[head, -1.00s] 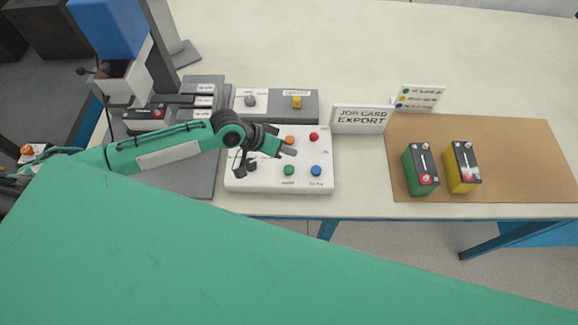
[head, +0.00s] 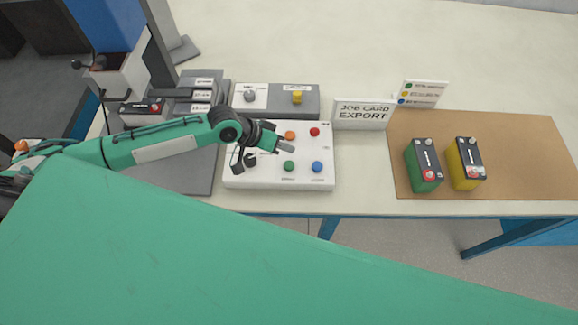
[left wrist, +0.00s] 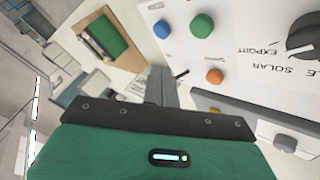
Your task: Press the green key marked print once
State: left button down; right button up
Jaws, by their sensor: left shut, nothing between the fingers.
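The green key (head: 289,166) is a round button on the front part of a white panel (head: 240,180). It also shows in the left wrist view (left wrist: 202,25). A blue key (head: 317,167) is to its right; an orange key (head: 290,135) and a red key (head: 314,132) are farther back. My left gripper (head: 287,148) is shut and empty, over the panel between the orange and green keys in the head view. It looks apart from the green key; its height is hard to tell. The lettering by the keys is too small to read. My right gripper is not in view.
A black knob (head: 250,160) sits left of the green key. A grey box (head: 272,108) with a knob and yellow switch stands behind the panel. Green (head: 424,165) and yellow (head: 465,164) batteries stand on a brown mat (head: 530,160).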

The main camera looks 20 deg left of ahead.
pick_arm(q)
jog(key=b, duration=0.4)
send_over(285, 166)
notch_tip(285, 166, down, 6)
jog(key=shift+r, duration=0.25)
jog(key=shift+f, duration=0.4)
dwell(1.2)
jog(key=shift+f, duration=0.4)
jog(key=shift+f+b, duration=0.35)
jog(key=shift+f, duration=0.15)
dwell(0.6)
jog(key=shift+r, duration=0.1)
jog(key=shift+r+p, duration=0.8)
jog(key=shift+p, duration=0.1)
